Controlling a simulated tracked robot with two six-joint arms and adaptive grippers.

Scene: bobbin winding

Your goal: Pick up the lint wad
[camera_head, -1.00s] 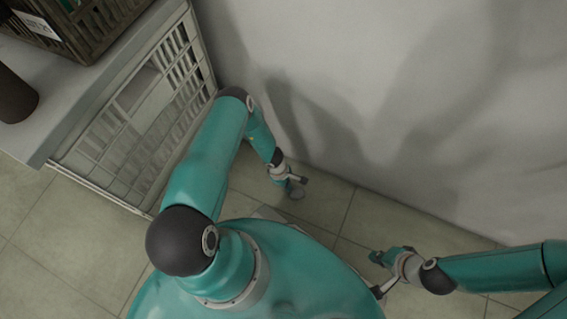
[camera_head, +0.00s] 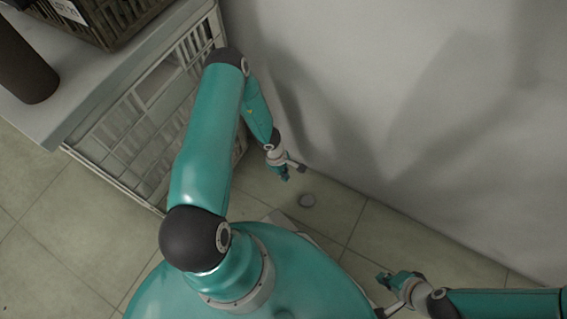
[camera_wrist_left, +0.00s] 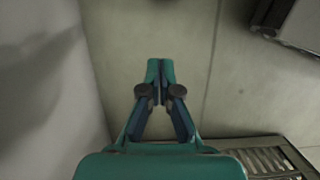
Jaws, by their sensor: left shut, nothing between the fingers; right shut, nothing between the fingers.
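My right gripper (camera_head: 384,282) is shut and empty low over the floor at the lower right of the head view, well away from the wad.
A pale slatted crate or rack (camera_head: 130,130) stands at the left under a grey worktop (camera_head: 65,110). On the worktop are a dark cylinder (camera_head: 25,70) and a brown crate (camera_head: 110,20). Floor right of the wad is clear.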

